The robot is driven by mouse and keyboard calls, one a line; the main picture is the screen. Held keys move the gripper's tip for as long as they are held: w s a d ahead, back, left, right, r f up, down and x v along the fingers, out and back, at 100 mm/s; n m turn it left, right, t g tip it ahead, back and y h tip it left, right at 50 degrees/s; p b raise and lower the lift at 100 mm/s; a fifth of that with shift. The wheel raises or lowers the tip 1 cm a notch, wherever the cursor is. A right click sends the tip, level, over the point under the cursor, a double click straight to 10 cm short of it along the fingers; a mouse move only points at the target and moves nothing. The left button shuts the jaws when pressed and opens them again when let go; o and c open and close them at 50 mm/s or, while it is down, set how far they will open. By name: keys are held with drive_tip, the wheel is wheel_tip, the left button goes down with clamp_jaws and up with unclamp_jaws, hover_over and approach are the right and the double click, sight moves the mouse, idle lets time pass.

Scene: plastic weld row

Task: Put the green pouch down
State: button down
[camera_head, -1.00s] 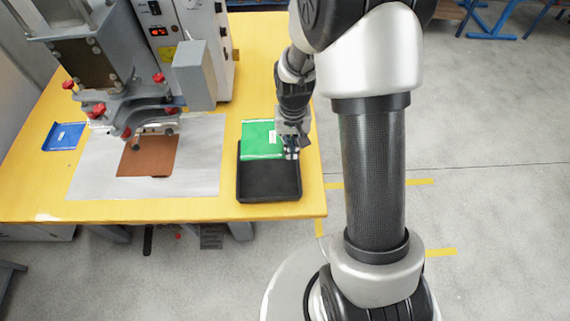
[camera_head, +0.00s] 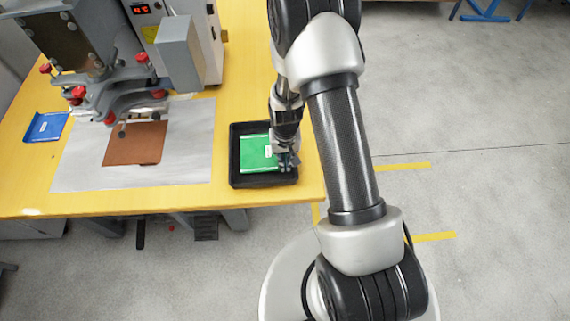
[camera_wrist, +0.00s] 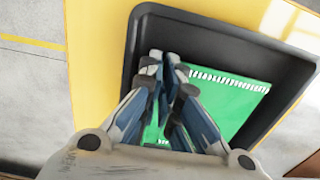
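My gripper (camera_head: 287,161) is at the pouch's right edge, above the tray's right side. In the wrist view, the fingers of my gripper (camera_wrist: 168,72) are close together on the pouch (camera_wrist: 232,98), and they hide part of it. The tray's rim (camera_wrist: 215,20) surrounds the pouch there.
The tray stands on the yellow table (camera_head: 300,130) near its right edge. To the left are a grey sheet (camera_head: 85,165) with a brown pad (camera_head: 135,143) under the welding machine (camera_head: 110,75).

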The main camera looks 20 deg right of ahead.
drive_tip(key=shift+f, duration=0.9)
drive_tip(key=shift+r, duration=0.1)
drive_tip(key=c, duration=2.3)
unclamp_jaws()
drive_tip(key=shift+f, duration=0.2)
drive_tip(key=shift+o, duration=1.1)
